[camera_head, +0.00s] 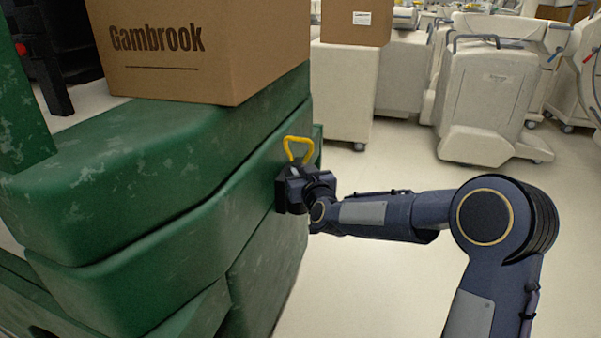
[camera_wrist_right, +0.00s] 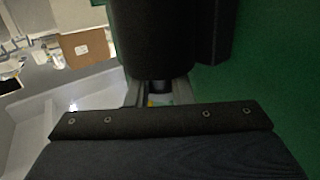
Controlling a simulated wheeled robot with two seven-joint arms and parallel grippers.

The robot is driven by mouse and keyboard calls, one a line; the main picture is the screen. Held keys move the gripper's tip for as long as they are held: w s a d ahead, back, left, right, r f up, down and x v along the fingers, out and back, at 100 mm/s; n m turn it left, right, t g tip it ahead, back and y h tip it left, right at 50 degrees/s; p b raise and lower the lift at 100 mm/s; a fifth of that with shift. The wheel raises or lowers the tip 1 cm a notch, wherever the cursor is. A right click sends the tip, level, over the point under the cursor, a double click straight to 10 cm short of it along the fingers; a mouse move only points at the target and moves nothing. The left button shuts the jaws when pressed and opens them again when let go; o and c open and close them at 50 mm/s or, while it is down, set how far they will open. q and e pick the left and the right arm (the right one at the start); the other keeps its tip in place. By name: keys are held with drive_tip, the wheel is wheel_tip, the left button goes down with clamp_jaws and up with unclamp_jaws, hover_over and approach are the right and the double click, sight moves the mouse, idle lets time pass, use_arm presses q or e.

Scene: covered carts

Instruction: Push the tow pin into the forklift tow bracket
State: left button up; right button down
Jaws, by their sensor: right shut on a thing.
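The tow pin shows as a yellow loop handle (camera_head: 299,148) standing up beside the green forklift body (camera_head: 150,165) in the head view. My right gripper (camera_head: 296,180) is shut on the tow pin, just below the loop, close against the green side. A dark block (camera_head: 281,196), seemingly the tow bracket, shows partly behind the gripper. In the right wrist view, my right gripper's fingers (camera_wrist_right: 158,93) close around a small dark piece with a speck of yellow. A large dark shape (camera_wrist_right: 160,40) lies just beyond them. The pin's lower end and the bracket's hole are hidden. My left gripper is out of view.
A cardboard box (camera_head: 200,45) marked "Gambrook" sits on top of the forklift. Pale covered carts (camera_head: 487,95) and another cardboard box (camera_head: 356,22) stand at the back. The pale floor (camera_head: 390,280) right of the forklift is clear apart from my arm.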

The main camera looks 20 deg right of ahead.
drive_tip(key=c, duration=1.3)
unclamp_jaws()
drive_tip(key=shift+f, duration=0.1)
drive_tip(key=shift+o, duration=0.6)
drive_tip(key=shift+f, duration=0.2)
use_arm(q)
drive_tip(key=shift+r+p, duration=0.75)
drive_tip(key=shift+p, duration=0.05)
use_arm(e)
drive_tip(key=s+r, duration=0.1)
drive_tip(key=s, duration=0.7)
drive_tip(key=shift+r, duration=0.15)
